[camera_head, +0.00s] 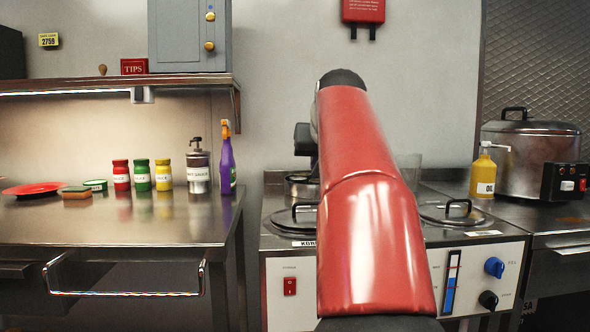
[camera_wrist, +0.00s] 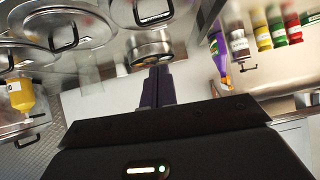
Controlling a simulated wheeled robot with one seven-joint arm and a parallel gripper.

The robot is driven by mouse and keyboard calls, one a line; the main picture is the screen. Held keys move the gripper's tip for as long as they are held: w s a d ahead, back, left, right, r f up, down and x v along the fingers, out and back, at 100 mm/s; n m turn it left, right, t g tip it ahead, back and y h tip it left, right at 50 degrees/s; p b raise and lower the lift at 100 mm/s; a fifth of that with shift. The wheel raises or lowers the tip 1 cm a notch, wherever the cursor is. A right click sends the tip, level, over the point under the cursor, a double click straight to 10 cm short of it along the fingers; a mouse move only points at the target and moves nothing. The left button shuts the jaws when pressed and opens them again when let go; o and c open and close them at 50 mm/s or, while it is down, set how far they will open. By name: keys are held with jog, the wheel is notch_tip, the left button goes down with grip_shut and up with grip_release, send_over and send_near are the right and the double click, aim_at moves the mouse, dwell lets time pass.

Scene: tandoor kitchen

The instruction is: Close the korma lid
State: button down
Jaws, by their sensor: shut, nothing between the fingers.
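The korma lid (camera_head: 283,219) is a round steel lid with a dark loop handle, lying about flat at the left of the steel counter unit, behind the KORMA label (camera_head: 303,244). My red arm hides its right part. In the wrist view, the lid nearest my gripper (camera_wrist: 138,14) appears to be the same one, cut by the top edge. My gripper (camera_wrist: 158,70) has its dark fingers together and empty, beside a short round steel vessel (camera_wrist: 150,53). In the head view, only a dark part of the gripper shows left of my arm. I see no clear contact.
A second lid (camera_head: 440,213) lies at the right of the unit. A large steel pot (camera_head: 528,160) and a yellow oil bottle (camera_head: 484,174) stand further right. A purple spray bottle (camera_head: 227,165) and sauce bottles stand on the left table. A shelf (camera_head: 110,82) overhangs that table.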

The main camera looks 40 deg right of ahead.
send_over(310, 221)
notch_tip(310, 221, down, 5)
notch_tip(310, 221, down, 3)
jog(key=shift+d+b, duration=0.15)
jog(key=shift+b, duration=0.25)
jog(key=shift+w+f, duration=0.2)
jog(key=shift+f, duration=0.5)
notch_tip(310, 221, down, 2)
jog(key=b, duration=0.4)
jog(key=shift+s+t+h, duration=0.15)
jog(key=shift+t+h, duration=0.15)
jog(key=shift+f, duration=0.1)
